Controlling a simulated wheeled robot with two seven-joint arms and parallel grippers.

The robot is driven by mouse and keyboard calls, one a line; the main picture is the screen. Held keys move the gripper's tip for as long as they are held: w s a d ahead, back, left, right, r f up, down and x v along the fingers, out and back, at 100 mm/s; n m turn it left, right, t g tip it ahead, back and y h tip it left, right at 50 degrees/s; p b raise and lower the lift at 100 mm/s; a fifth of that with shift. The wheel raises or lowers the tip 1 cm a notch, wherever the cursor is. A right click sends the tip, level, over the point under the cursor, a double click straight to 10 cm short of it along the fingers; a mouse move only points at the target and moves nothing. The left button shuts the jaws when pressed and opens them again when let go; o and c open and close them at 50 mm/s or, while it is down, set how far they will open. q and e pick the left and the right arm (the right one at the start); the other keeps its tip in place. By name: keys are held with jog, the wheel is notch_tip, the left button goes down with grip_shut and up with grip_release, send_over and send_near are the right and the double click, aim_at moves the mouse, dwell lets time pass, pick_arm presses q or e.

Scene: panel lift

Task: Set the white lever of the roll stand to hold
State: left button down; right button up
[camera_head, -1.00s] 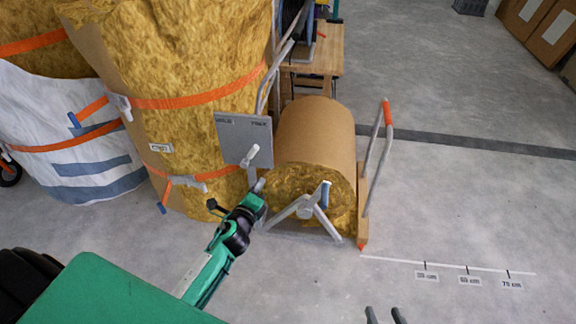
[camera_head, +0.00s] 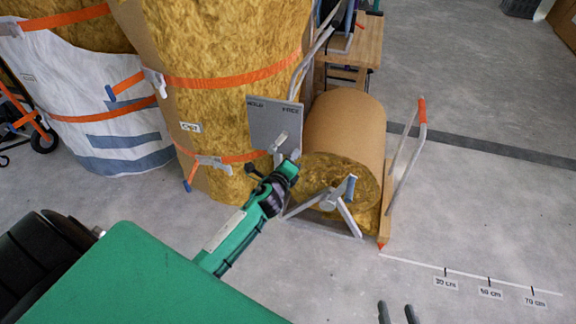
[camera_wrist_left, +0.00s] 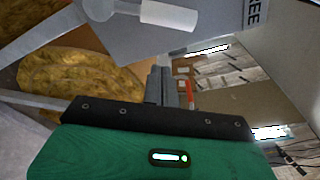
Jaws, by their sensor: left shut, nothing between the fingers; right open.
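The white lever (camera_head: 281,141) is on the grey panel (camera_head: 262,118) of the roll stand. HOLD is marked at the panel's upper left and FREE at its upper right. The lever appears to lean up and right, towards FREE. In the left wrist view the lever (camera_wrist_left: 168,15) is a pale cylinder at the top. My left gripper (camera_head: 295,155) is shut and empty, just below and right of the lever; contact cannot be made out. Its fingers (camera_wrist_left: 160,86) point up towards the panel. My right gripper (camera_head: 398,312) is open and empty at the bottom edge.
The paper-wrapped roll (camera_head: 345,120) lies on the stand right of the panel. A handle with an orange grip (camera_head: 421,110) stands at its right. Tall strapped insulation rolls (camera_head: 220,60) are close on the left. Floor with distance marks (camera_head: 490,280) is clear at right.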

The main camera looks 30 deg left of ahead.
aim_at(279, 141)
pick_arm(q)
jog(key=a, duration=0.1)
jog(key=w+a+r, duration=0.1)
jog(key=a, duration=0.1)
jog(key=shift+w+r, duration=0.25)
jog(key=shift+w, duration=0.15)
jog(key=shift+s+a+r, duration=0.15)
jog(key=shift+a, duration=0.05)
pick_arm(e)
jog(key=shift+d, duration=0.15)
